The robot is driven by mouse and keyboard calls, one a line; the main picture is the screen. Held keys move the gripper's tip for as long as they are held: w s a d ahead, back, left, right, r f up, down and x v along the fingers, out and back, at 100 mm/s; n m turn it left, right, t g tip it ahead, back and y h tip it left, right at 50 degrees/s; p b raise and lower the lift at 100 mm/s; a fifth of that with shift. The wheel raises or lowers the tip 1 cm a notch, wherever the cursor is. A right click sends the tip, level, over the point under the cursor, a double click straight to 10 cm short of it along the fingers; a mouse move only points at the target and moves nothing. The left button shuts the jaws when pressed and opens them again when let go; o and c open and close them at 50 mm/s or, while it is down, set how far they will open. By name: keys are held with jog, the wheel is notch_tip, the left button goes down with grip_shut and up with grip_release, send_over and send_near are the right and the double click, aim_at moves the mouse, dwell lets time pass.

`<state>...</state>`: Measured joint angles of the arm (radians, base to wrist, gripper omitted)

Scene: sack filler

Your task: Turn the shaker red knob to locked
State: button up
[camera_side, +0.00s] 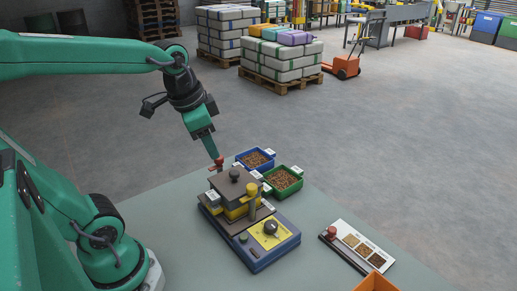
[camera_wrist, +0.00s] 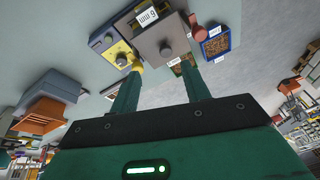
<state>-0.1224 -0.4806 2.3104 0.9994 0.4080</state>
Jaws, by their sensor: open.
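The shaker (camera_side: 235,186) is a stack of grey and yellow trays with a dark knob on its lid, on a blue base with a yellow panel. Its red knob (camera_side: 217,162) stands at the far left corner of the stack. In the wrist view the red knob (camera_wrist: 197,30) shows beyond the right fingertip. My gripper (camera_side: 212,152) is just above the red knob in the side view, with no visible grasp. In the wrist view my gripper (camera_wrist: 160,72) is open and empty, its two green fingers apart. The lock marking cannot be read.
A blue bin (camera_side: 239,164) and a green bin (camera_side: 299,184) of brown grain stand behind. A sample board (camera_side: 335,229) and an orange container (camera_side: 375,283) lie right.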

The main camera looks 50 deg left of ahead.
jog(key=w+a+m+g, duration=0.1)
jog(key=w+a, duration=0.1)
jog(key=w+a+f+m+g, duration=0.1)
jog(key=w+a+m, duration=0.1)
jog(key=w+a+f+m+g, duration=0.1)
jog(key=w+a+m, duration=0.1)
jog(key=a, duration=0.1)
jog(key=shift+f, duration=0.25)
jog(key=shift+w+a+f+m+g, duration=0.3)
jog(key=shift+a+m, duration=0.1)
jog(key=shift+a, duration=0.2)
jog(key=shift+f, duration=0.1)
jog(key=shift+f, duration=3.8)
jog(key=c, duration=1)
